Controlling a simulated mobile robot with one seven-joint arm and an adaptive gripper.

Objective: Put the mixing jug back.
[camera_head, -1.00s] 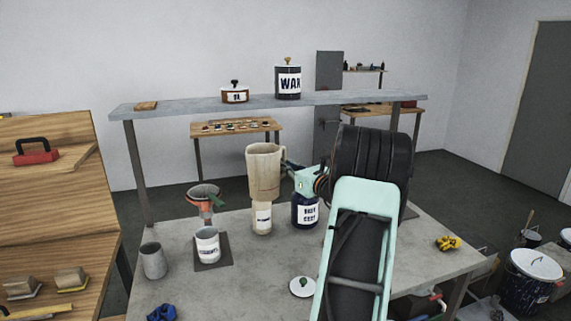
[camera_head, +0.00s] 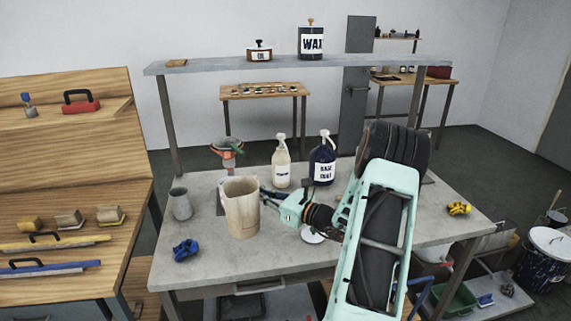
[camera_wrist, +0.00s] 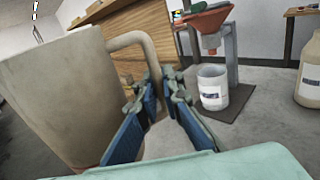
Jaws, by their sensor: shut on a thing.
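The mixing jug (camera_head: 240,212) is a tall beige jug, upright over the front middle of the grey table (camera_head: 340,258). I cannot tell whether its base touches the tabletop. My gripper (camera_head: 270,195) is to the right of the jug and shut on its handle. In the wrist view the jug (camera_wrist: 55,100) fills the left side, and its handle (camera_wrist: 135,40) runs down to the blue fingers of my gripper (camera_wrist: 162,105).
A funnel stand (camera_head: 228,150) is behind the jug, with a white cup (camera_wrist: 212,88) under it. A grey cup (camera_head: 180,204) and blue item (camera_head: 186,250) lie left. A cream bottle (camera_head: 281,162) and base coat bottle (camera_head: 322,160) stand behind. A white lid (camera_head: 312,236) lies right.

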